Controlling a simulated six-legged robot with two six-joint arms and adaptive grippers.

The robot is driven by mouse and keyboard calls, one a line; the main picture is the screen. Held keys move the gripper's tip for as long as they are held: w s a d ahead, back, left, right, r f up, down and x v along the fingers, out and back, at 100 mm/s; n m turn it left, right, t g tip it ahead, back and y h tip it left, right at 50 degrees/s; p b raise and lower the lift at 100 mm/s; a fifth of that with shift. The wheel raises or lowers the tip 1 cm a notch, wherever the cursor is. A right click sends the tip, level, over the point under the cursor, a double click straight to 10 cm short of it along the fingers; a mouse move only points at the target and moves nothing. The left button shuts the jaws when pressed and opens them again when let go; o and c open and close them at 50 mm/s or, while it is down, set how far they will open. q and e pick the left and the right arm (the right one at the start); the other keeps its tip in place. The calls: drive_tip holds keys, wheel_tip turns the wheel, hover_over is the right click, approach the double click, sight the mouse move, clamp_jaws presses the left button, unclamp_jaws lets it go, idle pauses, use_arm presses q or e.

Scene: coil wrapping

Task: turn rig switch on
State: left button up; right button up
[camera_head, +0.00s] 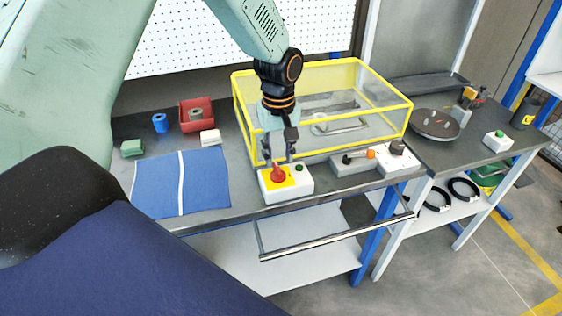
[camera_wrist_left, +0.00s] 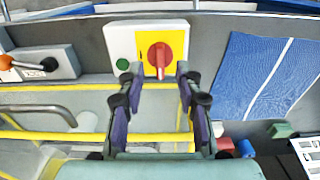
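The rig switch is a white box (camera_head: 300,188) with a red rotary knob (camera_head: 278,173) on a yellow plate and a green button (camera_head: 299,168) beside it. It stands at the bench's front edge. In the left wrist view the red knob (camera_wrist_left: 160,55) lies just beyond and between the fingertips, its handle roughly in line with the fingers. My left gripper (camera_head: 281,158) points down just above and behind the knob, fingers apart and empty. It also shows in the left wrist view (camera_wrist_left: 160,72). Contact with the knob cannot be told. My right gripper is out of view.
A yellow-framed clear guard (camera_head: 372,104) stands close behind the switch. A grey control box with an orange-tipped lever (camera_head: 352,160) sits right of it. A blue mat (camera_head: 205,180) lies left. A metal rail (camera_head: 335,238) juts out below the bench front.

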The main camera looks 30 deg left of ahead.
sight(278, 168)
use_arm(q)
drive_tip(key=f, duration=0.1)
drive_tip(key=a+f, duration=0.1)
drive_tip(key=f, duration=0.1)
drive_tip(key=w+f, duration=0.1)
drive_tip(key=f, duration=0.1)
drive_tip(key=shift+a+f, duration=0.15)
drive_tip(key=shift+f, duration=0.1)
drive_tip(key=shift+s+d+r, duration=0.5)
drive_tip(key=shift+d, duration=0.05)
drive_tip(key=shift+c, duration=0.9)
drive_tip(key=shift+w+a+f, duration=0.45)
drive_tip(key=shift+w+a, duration=0.05)
drive_tip(key=shift+w, duration=0.05)
drive_tip(key=c, duration=0.5)
drive_tip(key=shift+s+d+r, duration=0.15)
drive_tip(key=shift+s+d, duration=0.05)
clamp_jaws()
